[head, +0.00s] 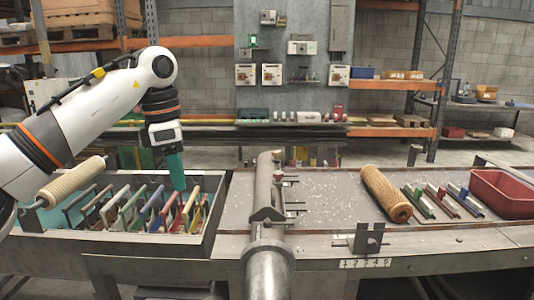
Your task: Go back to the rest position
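A paler tan ribbed roll (72,182) lies at the left, across the near-left part of the grey bin (214,220). My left arm reaches in from the left. Its gripper (177,183) has teal fingers and points down over the right part of the bin, close above or among the coloured frames (157,213). The fingers overlap in this view, so I cannot tell whether they are open or shut. My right gripper is not in view.
A grey metal cylinder fixture (265,185) stands upright at the centre. A red tray (504,194) and coloured pieces (443,201) lie at the right. A small metal bracket (368,238) stands at the front edge. Speckled table surface (325,200) is mostly clear between the cylinder and the tube.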

